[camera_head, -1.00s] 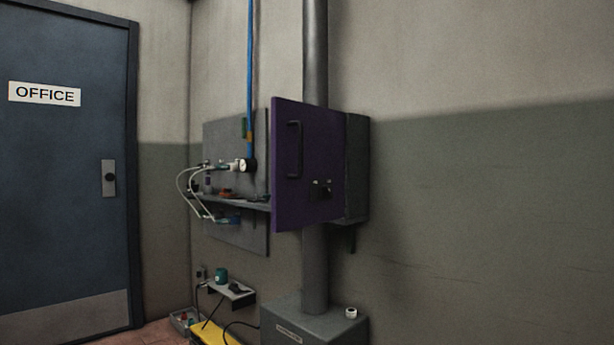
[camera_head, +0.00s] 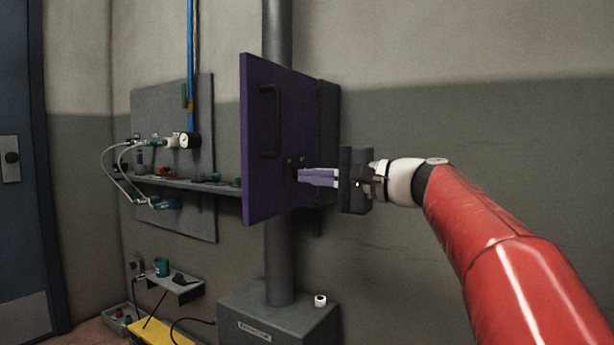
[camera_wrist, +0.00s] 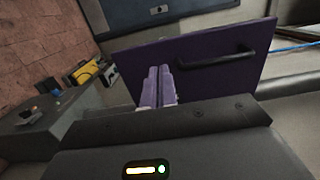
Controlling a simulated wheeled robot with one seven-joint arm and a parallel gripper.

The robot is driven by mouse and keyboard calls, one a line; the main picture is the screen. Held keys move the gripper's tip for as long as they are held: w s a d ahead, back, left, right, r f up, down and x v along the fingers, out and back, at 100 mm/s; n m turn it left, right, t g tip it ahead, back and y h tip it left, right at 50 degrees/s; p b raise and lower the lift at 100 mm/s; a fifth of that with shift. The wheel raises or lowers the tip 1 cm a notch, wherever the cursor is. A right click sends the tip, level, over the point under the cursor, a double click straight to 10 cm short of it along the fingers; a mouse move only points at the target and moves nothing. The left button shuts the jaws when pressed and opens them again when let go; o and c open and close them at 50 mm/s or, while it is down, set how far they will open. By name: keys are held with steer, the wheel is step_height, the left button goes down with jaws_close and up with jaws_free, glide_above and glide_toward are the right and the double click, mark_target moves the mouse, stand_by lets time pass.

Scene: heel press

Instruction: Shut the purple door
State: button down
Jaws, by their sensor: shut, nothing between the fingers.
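The purple door (camera_head: 262,120) stands open on the dark box (camera_head: 327,110) mounted on the grey column, swung out toward the left. Its black handle (camera_head: 268,120) is on the face turned toward me. My gripper (camera_head: 301,177) is shut and empty. Its fingertips are in front of the lower right part of the door's face, near a small latch. In the wrist view the fingers (camera_wrist: 159,72) reach up over the lower left of the purple door (camera_wrist: 195,62). I cannot tell whether they touch it. The box's inside is hidden.
A shelf (camera_head: 190,186) and a backboard (camera_head: 195,100) with hoses and a gauge are left of the door. Below stands a grey machine base (camera_head: 290,318) with a small white roll (camera_head: 320,300). The wall at right is bare.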

steer(key=p, duration=0.2)
glide_toward(248, 173)
steer(key=x, duration=0.5)
steer(key=shift+w+a+r, duration=0.1)
steer(key=shift+w+a, duration=0.05)
steer(key=shift+w, duration=0.05)
steer(key=shift+w+a, duration=0.4)
steer(key=shift+a, duration=0.15)
steer(key=shift+a, duration=0.1)
